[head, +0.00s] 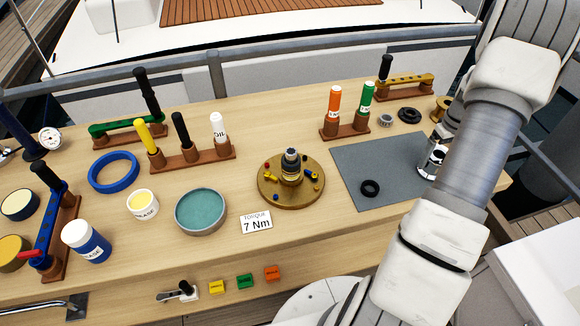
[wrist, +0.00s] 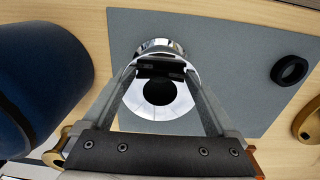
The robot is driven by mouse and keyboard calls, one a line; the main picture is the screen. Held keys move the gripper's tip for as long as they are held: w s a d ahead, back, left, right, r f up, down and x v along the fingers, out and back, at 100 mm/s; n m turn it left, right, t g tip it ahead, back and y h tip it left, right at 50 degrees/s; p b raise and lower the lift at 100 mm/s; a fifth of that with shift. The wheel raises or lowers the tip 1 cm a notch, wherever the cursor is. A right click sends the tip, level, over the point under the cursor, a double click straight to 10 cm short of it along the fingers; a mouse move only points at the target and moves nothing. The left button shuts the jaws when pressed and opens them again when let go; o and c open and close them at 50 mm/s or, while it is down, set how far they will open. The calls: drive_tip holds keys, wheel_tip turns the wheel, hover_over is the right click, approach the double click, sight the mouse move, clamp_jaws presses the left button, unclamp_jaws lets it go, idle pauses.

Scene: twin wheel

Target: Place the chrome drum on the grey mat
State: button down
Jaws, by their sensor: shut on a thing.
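The chrome drum (wrist: 160,47) is between the fingers of my gripper (wrist: 162,70) in the wrist view. Its pale end face with a dark round hole faces the camera. My gripper is shut on it. In the head view the drum (head: 428,168) shows only partly at the right edge of the grey mat (head: 350,155), beside my arm, which hides much of it. The mat also fills the background behind the drum in the wrist view (wrist: 225,45). I cannot tell whether the drum touches the mat.
A black ring (head: 370,188) lies on the mat, with clear mat around it. A brass turntable (head: 265,193) with small parts stands left of the mat. An orange and green bottle rack (head: 346,130) stands behind it. A large dark blue cylinder (wrist: 35,75) is close at left in the wrist view.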

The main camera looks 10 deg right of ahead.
drive_tip(key=shift+f, duration=0.2)
idle(0.3)
unclamp_jaws()
drive_tip(key=shift+f, duration=0.1)
wheel_tip(320, 180, up, 18)
drive_tip(key=shift+f, duration=0.15)
drive_tip(key=shift+a, duration=0.1)
idle(0.4)
